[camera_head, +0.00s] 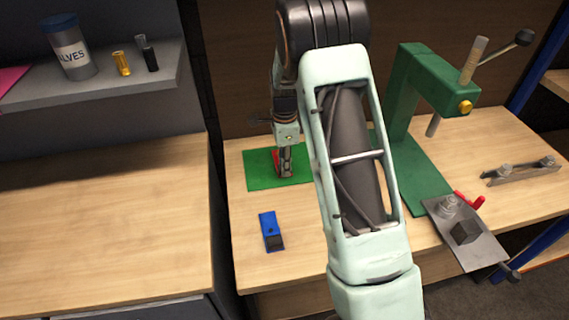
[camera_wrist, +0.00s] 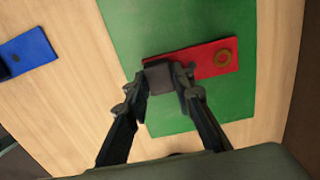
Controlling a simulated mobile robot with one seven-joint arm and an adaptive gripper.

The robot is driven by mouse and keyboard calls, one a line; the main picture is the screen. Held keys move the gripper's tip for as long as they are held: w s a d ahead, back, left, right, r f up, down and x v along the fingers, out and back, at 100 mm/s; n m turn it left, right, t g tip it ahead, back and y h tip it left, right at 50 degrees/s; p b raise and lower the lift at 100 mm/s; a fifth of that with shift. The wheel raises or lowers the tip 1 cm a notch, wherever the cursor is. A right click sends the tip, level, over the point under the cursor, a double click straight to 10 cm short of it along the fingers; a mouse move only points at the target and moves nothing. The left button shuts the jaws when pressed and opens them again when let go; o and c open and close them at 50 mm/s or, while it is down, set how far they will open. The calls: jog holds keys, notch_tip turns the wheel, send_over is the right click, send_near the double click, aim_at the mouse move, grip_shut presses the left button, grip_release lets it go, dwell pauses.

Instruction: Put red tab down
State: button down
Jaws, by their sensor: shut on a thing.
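The red tab (camera_wrist: 207,56) is a flat red strip with a brown ring at one end and a dark block at the other. My gripper (camera_wrist: 161,75) is shut on the dark block, one finger on each side. The tab is over the green mat (camera_wrist: 160,22); whether it touches the mat is hard to tell. In the head view, my gripper (camera_head: 285,172) points down over the green mat (camera_head: 258,172), and only a sliver of the red tab (camera_head: 276,158) shows beside the fingers.
A blue tab (camera_head: 268,225) with a dark block lies on the bench in front of the mat. A green press (camera_head: 402,95) stands to the right, with a metal plate (camera_head: 478,245) and a red-handled piece (camera_head: 470,201) near its base. Bare wood surrounds the blue tab.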

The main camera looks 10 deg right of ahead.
jog(key=shift+f, duration=0.2)
jog(key=c, duration=1.7)
grip_release()
jog(key=shift+o, duration=0.2)
jog(key=shift+r, duration=0.2)
notch_tip(320, 180, up, 12)
